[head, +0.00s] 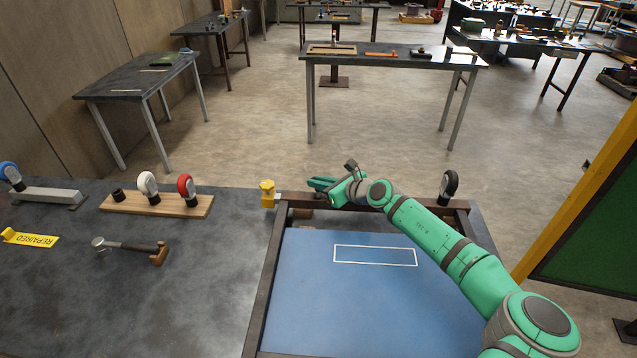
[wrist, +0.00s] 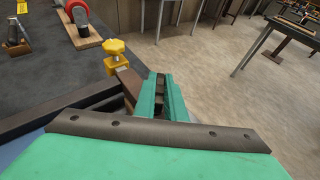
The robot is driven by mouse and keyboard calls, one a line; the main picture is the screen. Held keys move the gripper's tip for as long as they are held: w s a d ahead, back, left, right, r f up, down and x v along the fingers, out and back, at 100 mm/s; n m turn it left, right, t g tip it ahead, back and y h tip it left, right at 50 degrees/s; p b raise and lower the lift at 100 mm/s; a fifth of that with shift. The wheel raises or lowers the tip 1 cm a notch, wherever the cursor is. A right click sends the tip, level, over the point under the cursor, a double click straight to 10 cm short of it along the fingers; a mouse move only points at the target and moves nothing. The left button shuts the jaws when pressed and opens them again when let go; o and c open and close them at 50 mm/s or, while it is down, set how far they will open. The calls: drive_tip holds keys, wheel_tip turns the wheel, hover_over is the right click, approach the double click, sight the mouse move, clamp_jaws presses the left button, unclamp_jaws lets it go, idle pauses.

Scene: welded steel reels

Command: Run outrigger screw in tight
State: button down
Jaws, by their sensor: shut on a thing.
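A yellow knob on a yellow block (head: 267,193) sits at the back left corner of a dark frame (head: 262,290). It looks like a screw clamp, but I cannot be sure it is the outrigger screw. It also shows in the wrist view (wrist: 116,58), left of my fingers and apart from them. My gripper (head: 320,184) is over the frame's back bar, right of the yellow knob. In the wrist view my gripper (wrist: 161,88) is shut on a dark piece between its green fingers, mostly hidden by them.
A blue panel (head: 300,310) with a white outlined rectangle lies inside the frame. A black-topped upright piece (head: 449,186) stands at the back right.

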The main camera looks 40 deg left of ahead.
drive_tip(key=shift+w+d+m+t, duration=0.15)
drive_tip(key=shift+m+t, duration=0.25)
drive_tip(key=shift+s+a+r+m+t+h, duration=0.15)
drive_tip(key=shift+m+t+h, duration=0.35)
drive_tip(key=shift+m+t, duration=0.5)
drive_tip(key=shift+m+t+h, duration=1.1)
drive_tip(key=shift+m+t, duration=0.8)
drive_tip(key=shift+t, duration=0.1)
drive_tip(key=m+t+h, duration=0.2)
drive_tip(key=m+h, duration=0.1)
drive_tip(key=m+t+h, duration=0.1)
drive_tip(key=m+h, duration=0.2)
drive_tip(key=h, duration=0.1)
drive_tip(key=shift+f+m+t, duration=0.2)
drive_tip(key=shift+m+t, duration=0.2)
drive_tip(key=m+h, duration=0.6)
drive_tip(key=h, duration=0.1)
drive_tip(key=m+g+h, duration=0.2)
drive_tip(key=m+h, duration=0.1)
drive_tip(key=h, duration=0.1)
drive_tip(key=shift+m, duration=0.4)
drive_tip(key=shift+r, duration=0.1)
drive_tip(key=shift+r+m+g+h, duration=0.15)
drive_tip(key=shift+m+g+h, duration=1.2)
drive_tip(key=shift+m, duration=0.25)
